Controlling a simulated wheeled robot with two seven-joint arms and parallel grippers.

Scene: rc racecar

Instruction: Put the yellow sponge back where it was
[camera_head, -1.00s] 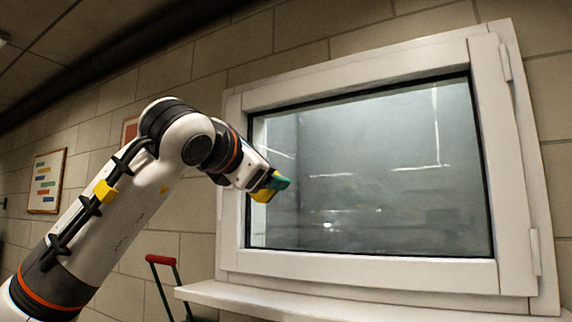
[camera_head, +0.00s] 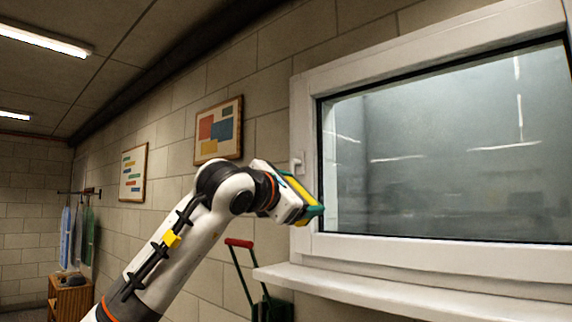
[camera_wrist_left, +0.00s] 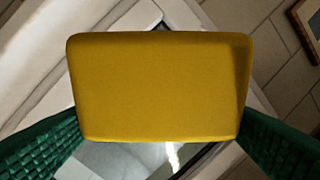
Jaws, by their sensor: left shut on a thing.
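The yellow sponge (camera_wrist_left: 160,88) fills the middle of the left wrist view, with a green finger at its left and right sides. In the head view the sponge (camera_head: 301,189) shows as a thin yellow strip in my left gripper (camera_head: 306,200). My left gripper is shut on the sponge and holds it in the air, in front of the left part of the white window frame (camera_head: 309,150). I cannot tell whether the sponge touches the frame. My right gripper is not in view.
A white sill (camera_head: 390,290) runs below the window glass (camera_head: 450,150). A red-handled cart or trolley (camera_head: 239,243) stands under the gripper, by the wall. Framed pictures (camera_head: 218,130) hang on the block wall. A wooden cabinet (camera_head: 70,298) and hanging cloths (camera_head: 78,235) are at the far left.

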